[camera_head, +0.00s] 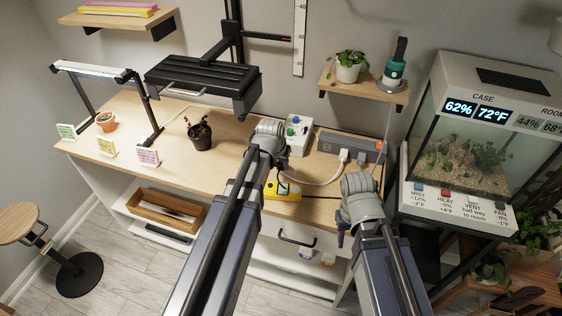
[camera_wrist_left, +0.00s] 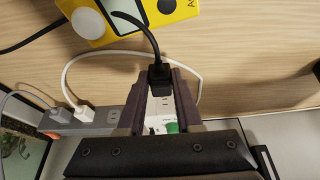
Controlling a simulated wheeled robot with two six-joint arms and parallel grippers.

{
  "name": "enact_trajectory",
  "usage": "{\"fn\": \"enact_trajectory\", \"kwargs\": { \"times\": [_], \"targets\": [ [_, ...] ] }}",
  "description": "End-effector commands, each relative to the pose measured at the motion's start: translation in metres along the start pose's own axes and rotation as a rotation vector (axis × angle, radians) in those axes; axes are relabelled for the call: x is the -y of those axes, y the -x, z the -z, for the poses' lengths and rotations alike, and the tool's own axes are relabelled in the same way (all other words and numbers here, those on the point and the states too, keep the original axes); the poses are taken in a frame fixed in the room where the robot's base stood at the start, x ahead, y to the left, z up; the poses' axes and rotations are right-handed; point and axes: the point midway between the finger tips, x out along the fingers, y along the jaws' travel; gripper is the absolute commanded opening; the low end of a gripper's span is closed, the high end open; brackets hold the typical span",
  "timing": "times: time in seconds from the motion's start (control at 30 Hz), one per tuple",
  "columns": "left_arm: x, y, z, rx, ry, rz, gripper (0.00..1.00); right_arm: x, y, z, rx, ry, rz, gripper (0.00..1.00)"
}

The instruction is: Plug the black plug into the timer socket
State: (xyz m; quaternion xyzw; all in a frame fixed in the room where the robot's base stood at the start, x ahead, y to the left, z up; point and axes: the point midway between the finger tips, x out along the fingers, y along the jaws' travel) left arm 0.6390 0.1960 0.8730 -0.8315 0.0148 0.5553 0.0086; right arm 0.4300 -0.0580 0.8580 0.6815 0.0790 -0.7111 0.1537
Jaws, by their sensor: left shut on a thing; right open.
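My left gripper (camera_wrist_left: 160,84) is shut on the black plug (camera_wrist_left: 158,82). The plug's black cord curves up to a yellow device in the left wrist view. A white box with slots (camera_wrist_left: 165,104) and a green knob, apparently the timer socket, shows between the fingers. Its slots are uncovered, and the plug looks apart from them; the distance is unclear. In the head view the box (camera_head: 299,132) stands at the desk's back, just right of my left wrist, which hides the plug. My right gripper (camera_head: 343,228) is open in front of the desk's right end, its fingers mostly hidden.
A grey power strip (camera_head: 338,145) with white and grey plugs lies right of the box. The yellow device (camera_head: 270,190) lies near the desk's front edge, with a white cord behind it. A potted plant (camera_head: 200,136) stands left. The glass case (camera_head: 465,150) borders the right side.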

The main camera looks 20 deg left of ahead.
Motion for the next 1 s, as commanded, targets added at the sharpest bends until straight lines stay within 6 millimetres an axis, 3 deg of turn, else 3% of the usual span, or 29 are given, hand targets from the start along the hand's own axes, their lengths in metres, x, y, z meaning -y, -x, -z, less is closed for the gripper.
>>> {"fn": "enact_trajectory", "kwargs": {
  "times": [0.57, 0.77, 1.0],
  "targets": [
    [0.0, -0.016, 0.006, 0.0, 0.0, 0.0, 0.0, 0.001, -0.012, 0.001, 0.0, 0.0, 0.0, 0.46],
    [0.0, -0.032, 0.015, 0.0, 0.0, 0.0, 0.0, 0.002, -0.024, 0.001, 0.0, 0.0, 0.0, 0.46],
    [0.0, -0.038, 0.036, 0.0, 0.0, 0.0, 0.0, 0.002, -0.021, 0.001, 0.0, 0.0, 0.0, 0.46]
  ]
}}
